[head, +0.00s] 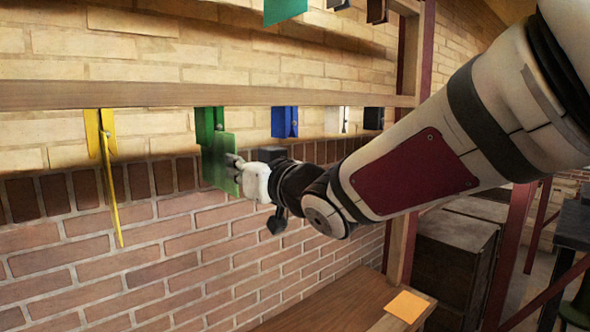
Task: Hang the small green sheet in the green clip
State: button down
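The green clip (205,120) hangs from the wooden rail, left of the picture's middle. The small green sheet (216,165) is upright just below it, its top edge at or overlapping the clip's lower part. I cannot tell whether the clip's jaws grip it. My gripper (238,170) is at the sheet's right edge, with its fingers around that edge. The fingers look closed on the sheet, and my arm comes in from the right.
A yellow clip (98,128) with a yellow sheet (112,195) hangs to the left. A blue clip (285,122), a white clip (336,120) and a black clip (373,119) hang to the right. The wooden rail (150,95) runs above. An orange sheet (408,306) lies on the bench (335,305).

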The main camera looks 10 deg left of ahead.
jog(key=shift+r, duration=0.65)
jog(key=c, duration=1.7)
grip_release()
jog(key=shift+o, duration=1.1)
jog(key=shift+d, duration=0.1)
jog(key=p+v, duration=0.2)
jog(key=v, duration=0.5)
jog(key=shift+p, duration=0.35)
